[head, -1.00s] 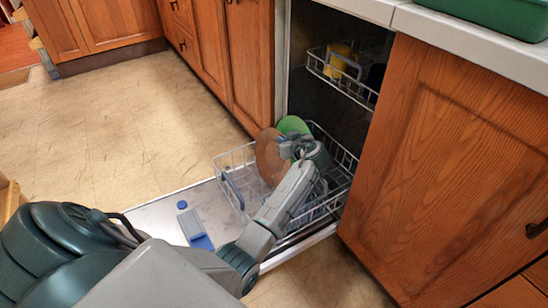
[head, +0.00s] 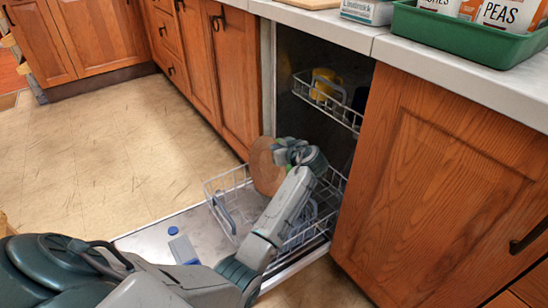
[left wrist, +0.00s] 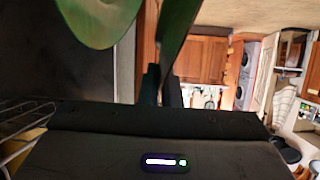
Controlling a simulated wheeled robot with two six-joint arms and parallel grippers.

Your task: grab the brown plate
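The brown plate (head: 264,170) stands on edge above the lower dishwasher rack (head: 222,186), at the rack's back left. My left gripper (head: 284,152) is at the plate's upper right edge and appears shut on it; the fingers hide part of the rim. In the left wrist view the fingers (left wrist: 162,88) are close together, with a thin dark edge running up from them. My right gripper is not in view.
The upper rack (head: 318,98) holds a yellow cup (head: 325,82) and a dark item. A blue-capped bottle (head: 183,249) is at the open door (head: 155,238). Cabinets flank the dishwasher; the left floor is clear.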

